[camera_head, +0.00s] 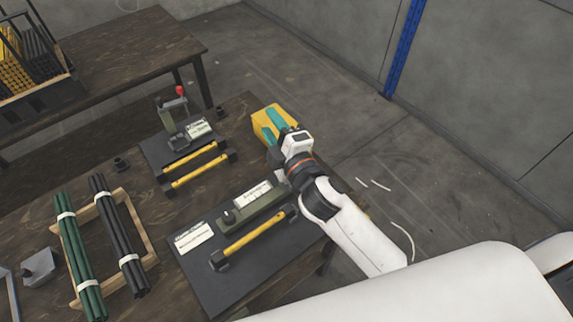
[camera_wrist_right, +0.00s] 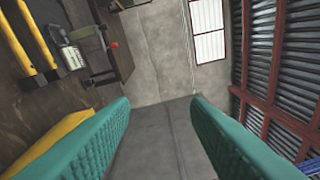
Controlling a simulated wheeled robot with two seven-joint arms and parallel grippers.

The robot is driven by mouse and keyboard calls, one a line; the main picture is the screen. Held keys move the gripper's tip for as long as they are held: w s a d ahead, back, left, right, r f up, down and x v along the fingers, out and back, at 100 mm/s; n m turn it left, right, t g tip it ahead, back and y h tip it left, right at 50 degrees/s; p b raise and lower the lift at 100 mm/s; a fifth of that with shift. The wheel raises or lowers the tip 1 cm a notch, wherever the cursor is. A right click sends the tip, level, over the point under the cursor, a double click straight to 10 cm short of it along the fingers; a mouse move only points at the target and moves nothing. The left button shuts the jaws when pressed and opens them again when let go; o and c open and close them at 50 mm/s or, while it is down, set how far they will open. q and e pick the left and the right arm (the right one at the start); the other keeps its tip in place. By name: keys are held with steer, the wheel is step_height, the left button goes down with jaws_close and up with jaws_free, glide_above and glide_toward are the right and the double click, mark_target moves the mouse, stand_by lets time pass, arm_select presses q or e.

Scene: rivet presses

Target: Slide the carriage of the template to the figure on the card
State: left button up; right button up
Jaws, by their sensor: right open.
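A long dark green device, which looks like the template (camera_head: 265,206), lies on the near black mat with a white scale (camera_head: 254,193) on top. A dark knob that may be its carriage (camera_head: 227,217) sits near its left end. A white card (camera_head: 195,236) lies left of it; its figure is too small to read. My right gripper (camera_head: 272,125) has teal fingers, open and empty, beyond the template near a yellow block. The open fingers (camera_wrist_right: 161,103) also show in the right wrist view, with nothing between them. My left gripper is not in view.
A yellow bar with black ends (camera_head: 247,239) lies in front of the template. The yellow block (camera_head: 262,122) is close to my right fingers. A red-knobbed press (camera_head: 173,108) stands on the far mat. Green rods (camera_head: 78,250) and black rods (camera_head: 118,235) rest on a wooden rack.

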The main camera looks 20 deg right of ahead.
steer(key=a+r+n+y, duration=0.9)
steer(key=n+y, duration=0.1)
steer(key=n, duration=0.4)
steer(key=s+a+f+n+g+y, duration=0.1)
steer(key=s+a+n+g+y, duration=0.2)
steer(key=a+n+g, duration=0.55)
steer(key=s+a+n+g+y, duration=0.1)
steer(key=s+n+g+y, duration=0.35)
steer(key=n, duration=0.85)
steer(key=w+d+f+n+g+h, duration=0.2)
steer(key=d+f+n+g+h, duration=0.35)
steer(key=f+n+h, duration=0.5)
steer(key=w+d+f+n+h, duration=0.1)
steer(key=w+d+n+h, duration=0.15)
steer(key=d+h, duration=0.4)
steer(key=w+d+f+n+h, duration=0.15)
steer(key=w+d+h, duration=0.25)
steer(key=d, duration=0.6)
steer(key=shift+t, duration=0.35)
step_height(320, 180, down, 12)
steer(key=p, duration=0.3)
steer(key=shift+s+a+r+p, duration=0.15)
steer(key=shift+p, duration=0.15)
